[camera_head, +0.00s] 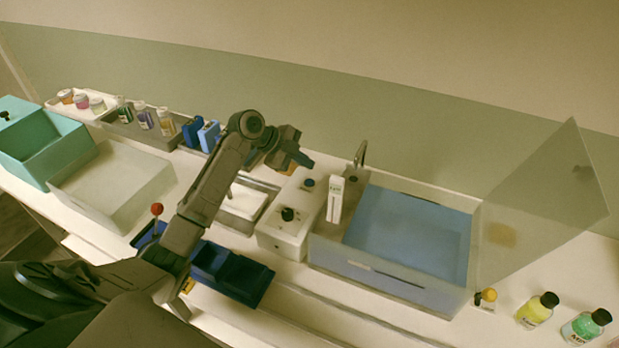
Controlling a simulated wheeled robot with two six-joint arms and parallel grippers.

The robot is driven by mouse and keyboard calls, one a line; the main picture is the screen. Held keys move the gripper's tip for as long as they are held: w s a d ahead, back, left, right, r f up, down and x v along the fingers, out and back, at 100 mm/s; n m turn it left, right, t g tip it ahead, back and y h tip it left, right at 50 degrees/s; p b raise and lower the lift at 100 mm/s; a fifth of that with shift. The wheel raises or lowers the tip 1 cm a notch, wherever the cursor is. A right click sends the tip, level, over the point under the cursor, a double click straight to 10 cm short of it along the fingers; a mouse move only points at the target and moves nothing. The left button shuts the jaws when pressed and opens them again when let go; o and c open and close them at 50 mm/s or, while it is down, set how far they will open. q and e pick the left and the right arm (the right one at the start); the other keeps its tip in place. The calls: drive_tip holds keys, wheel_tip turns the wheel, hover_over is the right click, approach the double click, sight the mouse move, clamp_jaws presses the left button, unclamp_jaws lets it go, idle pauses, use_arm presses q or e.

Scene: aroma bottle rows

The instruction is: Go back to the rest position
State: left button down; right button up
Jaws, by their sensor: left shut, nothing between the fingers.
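My left gripper (300,158) is raised above the counter, over the back edge of the white control box (282,236). Its arm comes in from the lower left and bends at a high elbow. The gripper is shut with nothing in it, and it touches nothing that I can make out. My right gripper does not show in this view.
A blue-floored basin (410,235) with a raised clear lid (545,205) stands at right. A bottle rack (135,128), a teal box (45,145) and a dark blue tray (232,275) are at left.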

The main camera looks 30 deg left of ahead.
use_arm(q)
drive_tip(key=shift+r+p, duration=0.35)
drive_tip(key=shift+r, duration=0.55)
